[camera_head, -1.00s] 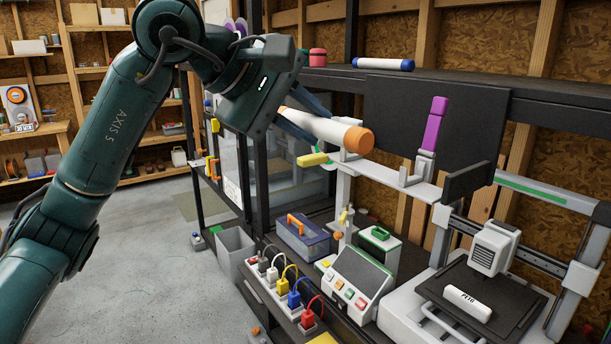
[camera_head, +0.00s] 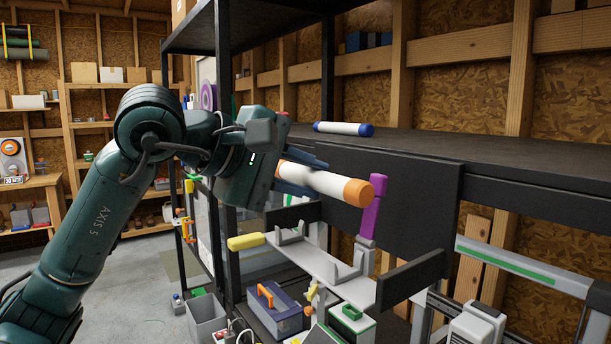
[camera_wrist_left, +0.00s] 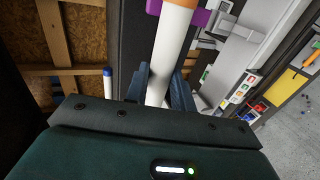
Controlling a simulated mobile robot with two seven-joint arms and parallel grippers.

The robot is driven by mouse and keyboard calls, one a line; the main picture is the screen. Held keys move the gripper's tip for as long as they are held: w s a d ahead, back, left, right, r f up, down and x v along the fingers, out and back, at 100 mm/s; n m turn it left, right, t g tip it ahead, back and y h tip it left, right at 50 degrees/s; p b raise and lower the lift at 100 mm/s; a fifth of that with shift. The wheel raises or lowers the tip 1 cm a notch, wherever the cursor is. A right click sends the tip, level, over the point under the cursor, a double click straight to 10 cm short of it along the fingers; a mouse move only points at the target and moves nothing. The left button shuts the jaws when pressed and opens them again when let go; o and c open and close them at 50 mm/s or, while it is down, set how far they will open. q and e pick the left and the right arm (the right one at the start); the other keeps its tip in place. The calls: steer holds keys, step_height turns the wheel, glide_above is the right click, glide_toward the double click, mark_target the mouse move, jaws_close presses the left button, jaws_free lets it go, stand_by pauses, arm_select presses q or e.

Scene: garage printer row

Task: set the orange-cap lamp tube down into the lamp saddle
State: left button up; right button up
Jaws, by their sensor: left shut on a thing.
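The orange-cap lamp tube (camera_head: 328,183) is white with an orange end cap, held roughly level. My left gripper (camera_head: 300,178) is shut around its rear part; the fingers also show in the left wrist view (camera_wrist_left: 160,92). The lamp saddle (camera_head: 312,259) is a pale grey plate with two upright cradles, a yellow handle (camera_head: 246,242) at its left end and a purple lever (camera_head: 374,207) at its right. In the head view the tube appears above the saddle, with a gap, and its cap overlaps the purple lever's edge. Both cradles look empty. My right gripper is out of view.
A blue-capped tube (camera_head: 344,128) lies on the black shelf (camera_head: 420,148) above. A dark panel (camera_head: 395,200) stands behind the saddle, and a black plate (camera_head: 412,280) stands at its right. A toolbox (camera_head: 275,310) and a printer (camera_head: 475,328) sit below.

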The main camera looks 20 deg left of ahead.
mark_target(304, 262)
arm_select(q)
steer(key=shift+f, duration=0.15)
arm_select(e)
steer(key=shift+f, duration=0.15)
